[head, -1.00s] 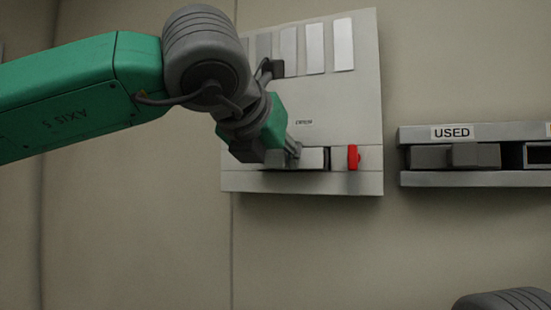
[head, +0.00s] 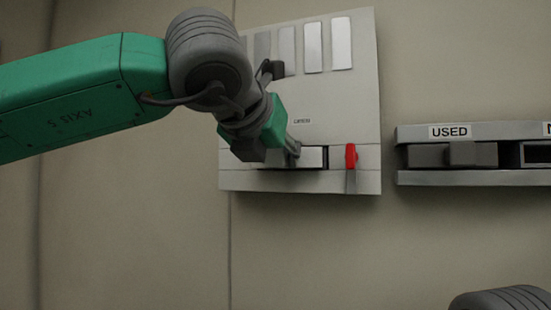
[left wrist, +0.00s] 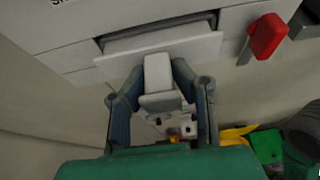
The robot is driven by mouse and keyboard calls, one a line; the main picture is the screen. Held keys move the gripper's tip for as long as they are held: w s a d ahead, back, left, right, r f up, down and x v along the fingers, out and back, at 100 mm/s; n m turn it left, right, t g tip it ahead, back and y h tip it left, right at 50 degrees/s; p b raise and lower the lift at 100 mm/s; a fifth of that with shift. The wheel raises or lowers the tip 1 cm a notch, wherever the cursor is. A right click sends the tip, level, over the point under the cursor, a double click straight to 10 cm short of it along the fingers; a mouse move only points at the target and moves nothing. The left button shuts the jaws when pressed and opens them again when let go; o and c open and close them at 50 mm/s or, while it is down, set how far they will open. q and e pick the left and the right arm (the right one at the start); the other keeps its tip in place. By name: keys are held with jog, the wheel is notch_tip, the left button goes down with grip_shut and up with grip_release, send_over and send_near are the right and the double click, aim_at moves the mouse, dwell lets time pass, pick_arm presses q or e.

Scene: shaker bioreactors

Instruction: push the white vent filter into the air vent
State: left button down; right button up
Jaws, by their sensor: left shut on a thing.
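The air vent is a pale panel (head: 345,110) on the wall with a dark slot low on its front. The white vent filter (left wrist: 160,50) sits at the slot in the left wrist view, its front plate standing out from the panel and dark gaps showing above it. Its right end shows in the head view (head: 312,156). My left gripper (left wrist: 158,82) is shut on the filter's handle, one finger on each side. In the head view the gripper (head: 292,152) hides the filter's left part. My right gripper is not in view.
A red latch (head: 351,156) is on the panel just right of the slot. Further right, a wall rack (head: 420,178) labelled USED holds a dark grey filter (head: 470,155). Part of my right arm shows at the bottom right. The wall below the panel is clear.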

pick_arm(q)
jog(key=shift+w+d, duration=0.25)
jog(key=shift+w, duration=0.25)
jog(key=shift+w+d, duration=0.2)
jog(key=shift+w, duration=0.25)
dwell(1.0)
jog(key=c, duration=1.3)
grip_release()
jog(key=shift+s+a, duration=0.1)
